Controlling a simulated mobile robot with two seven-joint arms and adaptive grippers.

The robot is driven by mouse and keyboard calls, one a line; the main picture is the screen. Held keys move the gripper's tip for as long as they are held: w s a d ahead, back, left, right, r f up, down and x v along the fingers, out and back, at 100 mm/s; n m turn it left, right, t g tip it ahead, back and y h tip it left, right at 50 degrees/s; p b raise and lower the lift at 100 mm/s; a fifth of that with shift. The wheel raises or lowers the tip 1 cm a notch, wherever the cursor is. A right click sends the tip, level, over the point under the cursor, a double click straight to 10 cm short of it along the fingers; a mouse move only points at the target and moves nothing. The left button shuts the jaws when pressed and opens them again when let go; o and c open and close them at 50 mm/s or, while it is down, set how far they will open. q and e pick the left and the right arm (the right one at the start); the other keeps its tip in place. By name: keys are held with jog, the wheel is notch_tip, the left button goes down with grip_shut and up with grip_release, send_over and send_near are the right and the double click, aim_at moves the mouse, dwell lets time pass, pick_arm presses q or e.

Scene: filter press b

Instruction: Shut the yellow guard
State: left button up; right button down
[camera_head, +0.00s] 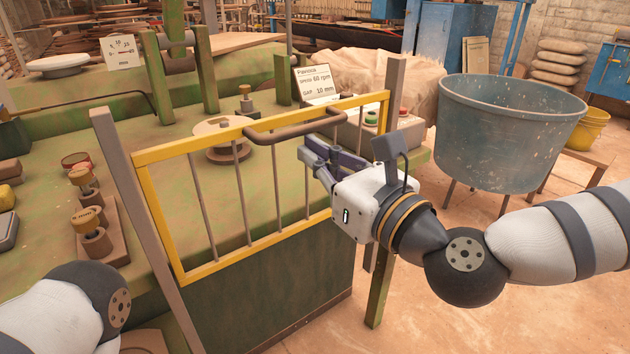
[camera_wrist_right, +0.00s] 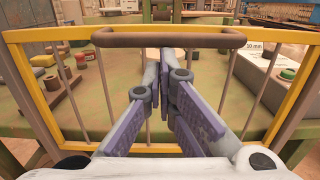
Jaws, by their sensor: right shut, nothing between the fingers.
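The yellow guard (camera_head: 205,268) is a yellow frame with thin grey vertical bars, standing upright between two brownish-grey posts at the front of the green machine. It also shows in the right wrist view (camera_wrist_right: 18,86). A brown bar handle (camera_head: 292,128) runs along its top rail; the right wrist view shows it too (camera_wrist_right: 168,40). My right gripper (camera_head: 308,152) is shut and empty. Contact cannot be told. My left gripper is out of view.
The green machine bed (camera_head: 150,240) carries knobs and a round disc behind the guard. A control box with a green button (camera_head: 371,118) stands at its right end. A large blue-grey tub (camera_head: 500,140) stands at right. The floor at lower right is open.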

aim_at(315, 124)
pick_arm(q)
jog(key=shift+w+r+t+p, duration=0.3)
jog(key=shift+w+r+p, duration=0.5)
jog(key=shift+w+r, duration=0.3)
pick_arm(e)
notch_tip(315, 124, up, 5)
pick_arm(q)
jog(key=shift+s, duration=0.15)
pick_arm(e)
jog(key=shift+f, duration=0.1)
